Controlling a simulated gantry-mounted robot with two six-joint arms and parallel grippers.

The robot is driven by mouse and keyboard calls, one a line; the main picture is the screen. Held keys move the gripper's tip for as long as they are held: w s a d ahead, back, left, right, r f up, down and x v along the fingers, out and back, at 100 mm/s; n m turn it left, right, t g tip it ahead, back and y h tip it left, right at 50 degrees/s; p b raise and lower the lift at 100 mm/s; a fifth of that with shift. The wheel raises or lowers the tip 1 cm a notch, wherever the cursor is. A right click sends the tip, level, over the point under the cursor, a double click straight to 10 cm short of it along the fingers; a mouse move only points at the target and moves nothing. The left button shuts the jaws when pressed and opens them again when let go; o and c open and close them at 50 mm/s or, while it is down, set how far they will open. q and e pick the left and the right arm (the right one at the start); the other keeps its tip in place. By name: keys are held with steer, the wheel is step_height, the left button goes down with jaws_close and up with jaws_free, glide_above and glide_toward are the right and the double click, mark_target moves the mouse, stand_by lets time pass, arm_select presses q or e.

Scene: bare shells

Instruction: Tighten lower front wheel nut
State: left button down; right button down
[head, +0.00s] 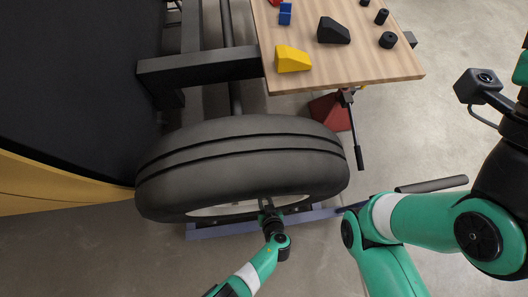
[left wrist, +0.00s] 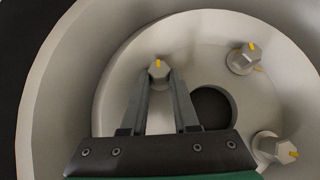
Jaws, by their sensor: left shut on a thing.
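The black tyre (head: 240,160) stands in the middle of the head view, its pale rim (head: 235,209) just showing along the lower edge. My left gripper (head: 268,210) reaches into the wheel's face from below. In the left wrist view its two fingers (left wrist: 161,85) are closed around a hex wheel nut (left wrist: 158,71) with a yellow mark. Two more nuts with yellow marks, an upper right one (left wrist: 242,58) and a lower right one (left wrist: 275,148), sit on the pale hub (left wrist: 195,35), clear of the fingers. My right arm is at the right; its gripper is not visible.
A wooden table (head: 350,68) stands behind the wheel, holding a yellow block (head: 292,59), a black wedge (head: 333,31), a blue piece (head: 285,14) and several small black cylinders. A red stand (head: 331,112) is under it. A blue-grey bar (head: 210,231) lies below the wheel.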

arm_select(q)
steer(key=c, duration=0.7)
jaws_free()
steer(key=shift+o, duration=0.2)
steer(key=p+v, duration=1)
steer(key=v, duration=0.1)
steer(key=shift+s, duration=0.3)
steer(key=shift+d+r, duration=0.1)
steer(key=shift+r, duration=0.05)
